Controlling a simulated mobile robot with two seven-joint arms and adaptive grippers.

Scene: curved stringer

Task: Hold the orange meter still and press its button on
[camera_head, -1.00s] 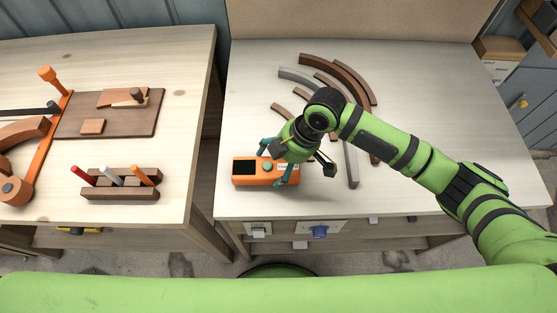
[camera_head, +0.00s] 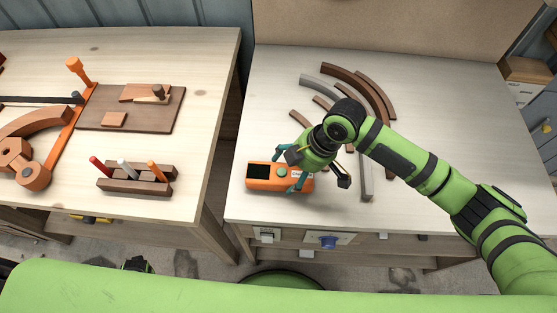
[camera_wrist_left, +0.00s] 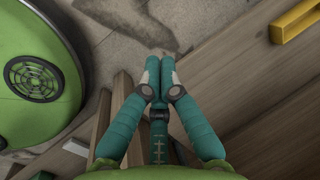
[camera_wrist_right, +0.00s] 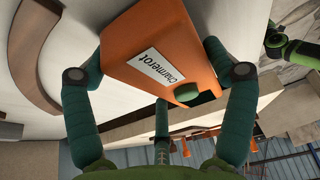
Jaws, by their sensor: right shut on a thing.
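The orange meter (camera_head: 263,185) lies near the front left of the right-hand table. It has a dark screen (camera_head: 259,171) and a round green button (camera_head: 282,172). My right gripper (camera_head: 287,167) is shut on the meter, with teal fingers on both sides of it. In the right wrist view the fingers flank the orange body (camera_wrist_right: 130,40), its white label (camera_wrist_right: 160,66) and the green button (camera_wrist_right: 186,92). My left gripper (camera_wrist_left: 152,75) is shut and empty in the left wrist view, above floor and wood. Nothing touches the button from above.
Curved wooden strips (camera_head: 345,80) and a grey strip (camera_head: 325,82) lie behind the meter. The left-hand table holds a pen block (camera_head: 137,187), a brown board (camera_head: 125,118) and an orange clamp (camera_head: 75,120). A gap separates the tables. The right table's right side is clear.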

